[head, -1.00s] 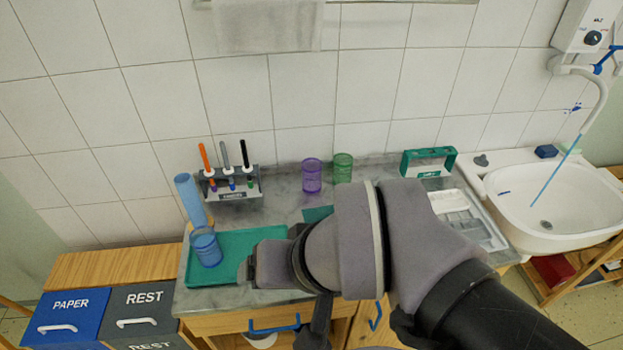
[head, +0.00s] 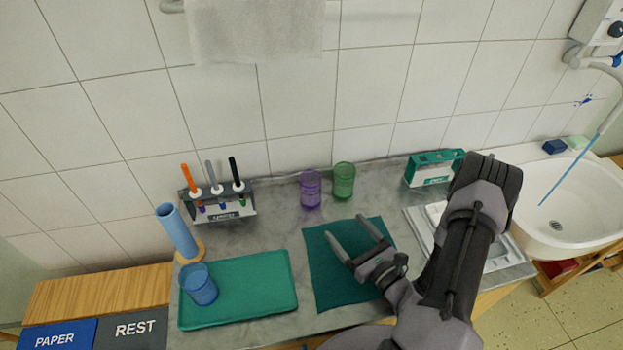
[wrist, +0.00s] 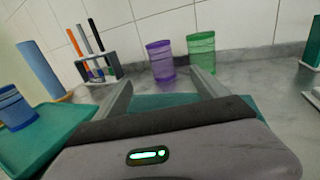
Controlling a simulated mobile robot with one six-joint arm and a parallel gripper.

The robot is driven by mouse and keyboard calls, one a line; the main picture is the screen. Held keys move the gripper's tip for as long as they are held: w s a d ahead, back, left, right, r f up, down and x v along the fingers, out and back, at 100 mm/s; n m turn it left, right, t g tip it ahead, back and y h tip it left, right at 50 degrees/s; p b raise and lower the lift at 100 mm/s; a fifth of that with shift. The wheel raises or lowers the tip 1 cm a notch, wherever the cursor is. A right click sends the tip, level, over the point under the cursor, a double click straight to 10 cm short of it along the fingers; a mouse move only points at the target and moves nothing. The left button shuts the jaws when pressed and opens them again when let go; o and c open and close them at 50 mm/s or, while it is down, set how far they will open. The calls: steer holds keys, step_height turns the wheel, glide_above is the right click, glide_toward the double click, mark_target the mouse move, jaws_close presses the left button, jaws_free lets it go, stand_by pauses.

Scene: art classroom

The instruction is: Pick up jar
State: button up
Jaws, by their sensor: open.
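Several jar-like vessels are in view, and I cannot tell which one the task means. A purple jar (head: 310,189) and a green jar (head: 343,181) stand upright side by side near the wall. A blue jar (head: 199,285) stands on the green tray (head: 255,283) at the left. My gripper (head: 352,230) is open and empty above the dark green cloth (head: 322,284), its fingers pointing toward the wall. In the wrist view the purple jar (wrist: 160,61) shows between the fingertips, farther off, and the green jar (wrist: 201,52) is behind the right fingertip.
A pen rack (head: 222,208) and a tall blue tube (head: 177,231) stand at the back left. A green box (head: 434,169) stands at the back right, near a white tray (head: 421,232) partly behind my arm. The sink (head: 572,205) is at the far right. Bare counter lies before the purple and green jars.

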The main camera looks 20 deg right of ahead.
mark_target(316, 195)
steer(key=w, duration=0.3)
steer(key=w+a+b, duration=0.1)
steer(key=w, duration=0.3)
steer(key=w+b, duration=0.1)
steer(key=w, duration=0.3)
steer(key=shift+a+f, duration=0.15)
steer(key=shift+a, duration=0.25)
steer(key=w, duration=0.1)
steer(key=w+b, duration=0.1)
steer(key=w, duration=0.3)
steer(key=shift+w+a+f, duration=0.1)
steer(key=shift+a+f, duration=0.1)
steer(key=shift+a, duration=0.1)
steer(key=shift+w+r, duration=0.1)
steer(key=shift+w, duration=0.3)
steer(key=c, duration=1.5)
